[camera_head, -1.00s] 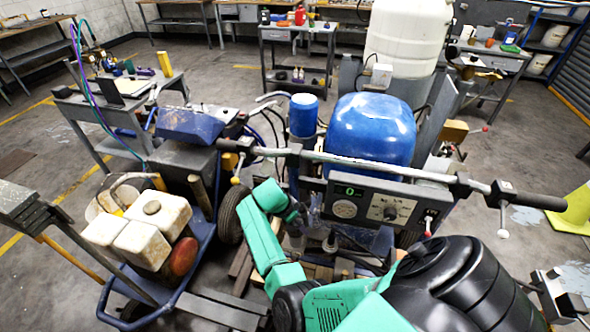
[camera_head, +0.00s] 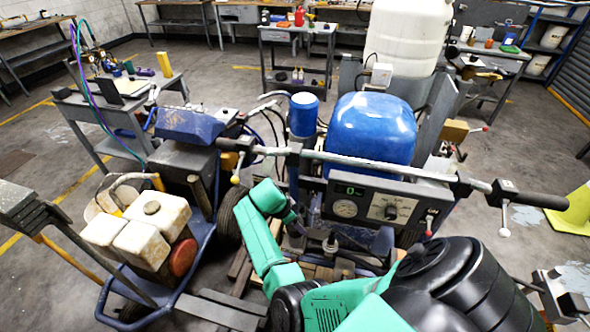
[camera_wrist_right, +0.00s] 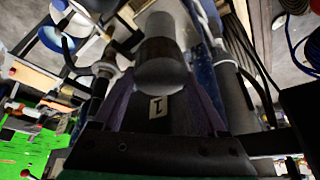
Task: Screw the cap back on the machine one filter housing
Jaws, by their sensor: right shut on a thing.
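My right arm reaches in from the bottom of the head view, and its gripper (camera_head: 309,207) is low behind the handlebar, partly hidden. In the right wrist view the purple fingers of my right gripper (camera_wrist_right: 160,75) stand on either side of a rounded grey end of a cylinder (camera_wrist_right: 161,76) and are shut on it. I take this to be the cap. A darker band and a paler grey part continue beyond it; whether they are the filter housing, and whether the cap touches it, I cannot tell. A small plate marked 1 (camera_wrist_right: 158,107) shows between the fingers. My left gripper is not in view.
The striper's handlebar (camera_head: 350,160) and gauge panel (camera_head: 372,206) lie close to my right arm. A blue tank (camera_head: 371,130) and small blue canister (camera_head: 304,114) stand behind. A cart with pale containers (camera_head: 160,215) is at left. Hoses run near the wrist.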

